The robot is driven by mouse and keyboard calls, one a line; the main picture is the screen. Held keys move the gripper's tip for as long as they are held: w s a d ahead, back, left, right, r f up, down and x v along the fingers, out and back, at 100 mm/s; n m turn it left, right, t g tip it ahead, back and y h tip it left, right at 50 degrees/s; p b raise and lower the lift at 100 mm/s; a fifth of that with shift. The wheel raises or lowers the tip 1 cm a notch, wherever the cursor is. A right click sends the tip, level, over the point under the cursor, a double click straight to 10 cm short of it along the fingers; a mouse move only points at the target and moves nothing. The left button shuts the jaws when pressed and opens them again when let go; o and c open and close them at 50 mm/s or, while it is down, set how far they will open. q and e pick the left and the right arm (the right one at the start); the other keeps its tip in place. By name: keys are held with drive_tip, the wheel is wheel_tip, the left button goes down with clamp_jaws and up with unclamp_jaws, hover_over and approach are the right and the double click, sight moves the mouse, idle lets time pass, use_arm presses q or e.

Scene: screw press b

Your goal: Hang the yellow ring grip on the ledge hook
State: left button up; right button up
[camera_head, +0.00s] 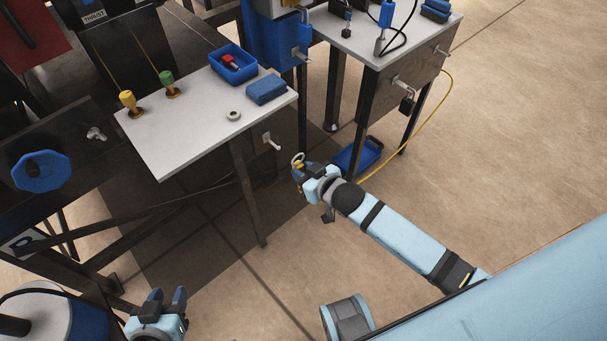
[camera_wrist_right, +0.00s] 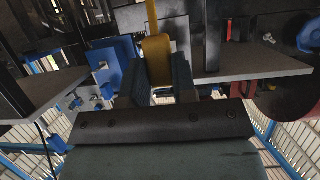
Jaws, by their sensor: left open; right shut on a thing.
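The yellow ring grip (camera_head: 299,165) is in my right gripper (camera_head: 300,177), with its pale ring upward in the head view. The right wrist view shows its yellow body (camera_wrist_right: 157,48) upright between the fingers (camera_wrist_right: 160,78). The fingers are shut on it, and its upper end is cut off there. My left gripper (camera_head: 167,298) is open and empty at the lower left, far from the hook.
On the ledge stand a yellow-handled tool (camera_head: 128,100), a green-handled tool (camera_head: 169,80), a blue bin (camera_head: 233,66), a blue block (camera_head: 267,90) and a small ring (camera_head: 233,115). A second table (camera_head: 385,48) with a padlock (camera_head: 407,103) stands right. A blue tray (camera_head: 358,156) lies below.

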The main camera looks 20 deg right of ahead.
drive_tip(key=shift+s+a+f, duration=0.1)
drive_tip(key=shift+s+f, duration=0.1)
drive_tip(key=shift+f, duration=0.3)
drive_tip(key=shift+s+f, duration=0.15)
drive_tip(key=shift+f, duration=0.3)
drive_tip(key=w, duration=0.1)
drive_tip(key=w+a, duration=0.1)
drive_tip(key=w, duration=0.1)
drive_tip(key=w+a, duration=0.1)
drive_tip(key=w, duration=0.1)
drive_tip(key=shift+w+p, duration=0.1)
drive_tip(key=shift+p, duration=0.2)
drive_tip(key=shift+p, duration=0.35)
